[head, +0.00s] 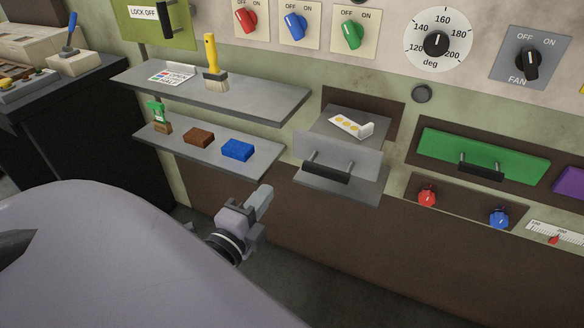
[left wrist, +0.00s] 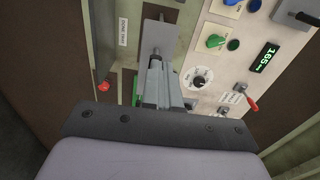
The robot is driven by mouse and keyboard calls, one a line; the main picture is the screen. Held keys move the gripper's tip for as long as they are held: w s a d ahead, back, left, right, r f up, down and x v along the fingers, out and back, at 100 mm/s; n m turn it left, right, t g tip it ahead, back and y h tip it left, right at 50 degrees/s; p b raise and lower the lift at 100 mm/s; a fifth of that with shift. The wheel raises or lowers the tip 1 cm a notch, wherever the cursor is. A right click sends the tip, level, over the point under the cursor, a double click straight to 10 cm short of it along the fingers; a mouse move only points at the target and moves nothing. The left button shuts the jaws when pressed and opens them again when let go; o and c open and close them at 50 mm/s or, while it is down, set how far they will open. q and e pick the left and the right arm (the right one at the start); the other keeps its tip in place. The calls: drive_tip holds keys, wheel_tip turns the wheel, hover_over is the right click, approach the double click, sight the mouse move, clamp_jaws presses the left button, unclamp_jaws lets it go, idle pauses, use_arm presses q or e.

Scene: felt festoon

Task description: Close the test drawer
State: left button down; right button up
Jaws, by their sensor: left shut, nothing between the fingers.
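The grey drawer (head: 352,160), which I take to be the test drawer, stands pulled out of the dark brown recess in the wall panel. Its front carries a black bar handle (head: 325,173). A white piece with yellow dots (head: 348,124) lies in or on top of it. My left gripper (head: 264,194) is shut and empty, to the left of the drawer and lower in the picture, apart from the handle. My right gripper is not in view.
Two grey shelves are left of the drawer; the upper one (head: 270,103) holds a brush (head: 216,75), the lower one (head: 255,172) a brown block (head: 199,138) and a blue block (head: 237,150). A green drawer front (head: 480,155) and knobs are at the right.

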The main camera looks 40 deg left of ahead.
use_arm(q)
drive_tip(key=w, duration=0.1)
approach(300, 147)
drive_tip(key=x, duration=0.5)
drive_tip(key=shift+w, duration=0.25)
drive_tip(key=shift+w+a, duration=0.15)
drive_tip(key=shift+w, duration=0.35)
drive_tip(key=shift+w+f, duration=0.1)
drive_tip(key=shift+w, duration=0.05)
